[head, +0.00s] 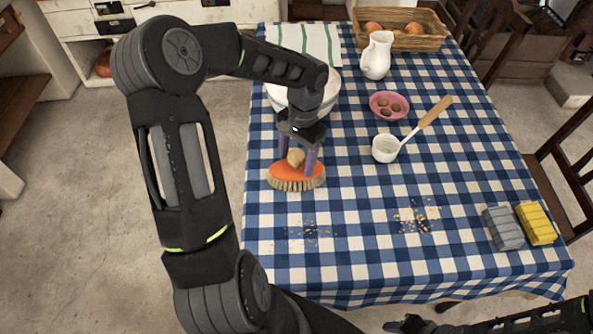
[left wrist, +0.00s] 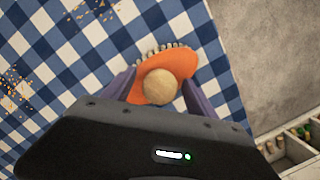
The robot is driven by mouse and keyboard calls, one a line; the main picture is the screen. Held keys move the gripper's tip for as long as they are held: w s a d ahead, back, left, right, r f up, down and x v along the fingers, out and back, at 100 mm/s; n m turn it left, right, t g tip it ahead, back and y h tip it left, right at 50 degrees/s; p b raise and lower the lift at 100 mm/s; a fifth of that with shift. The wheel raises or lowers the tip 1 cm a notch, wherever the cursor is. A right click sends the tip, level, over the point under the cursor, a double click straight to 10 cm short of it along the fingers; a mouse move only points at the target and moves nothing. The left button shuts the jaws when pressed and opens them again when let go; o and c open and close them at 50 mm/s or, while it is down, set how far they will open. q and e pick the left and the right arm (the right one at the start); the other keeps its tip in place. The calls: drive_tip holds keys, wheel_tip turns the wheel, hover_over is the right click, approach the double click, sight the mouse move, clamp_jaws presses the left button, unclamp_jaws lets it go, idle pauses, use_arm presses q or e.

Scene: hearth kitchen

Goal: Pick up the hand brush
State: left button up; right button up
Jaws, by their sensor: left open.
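The hand brush (head: 312,179) stands bristles down on the checked tablecloth, near the table's left edge. It has an orange body, tan bristles and a round wooden knob on top. My left gripper (head: 297,160) is open, pointing down over the brush, with one purple finger on each side of the knob. In the left wrist view the knob of the brush (left wrist: 180,62) sits between the fingers of the left gripper (left wrist: 158,88), with gaps visible. Part of my right gripper (head: 410,324) shows at the bottom edge; its jaws are unclear.
A white bowl (head: 328,97) stands just behind the brush. A white ladle-like pan (head: 385,149), a pink bowl (head: 377,103), a white jug (head: 377,55) and a basket (head: 425,42) lie farther right. Crumbs (head: 411,219) and grey (head: 503,228) and yellow (head: 536,224) blocks are in front.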

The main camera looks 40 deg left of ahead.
use_arm(q)
drive_tip(key=shift+c, duration=0.5)
clamp_jaws()
idle(0.5)
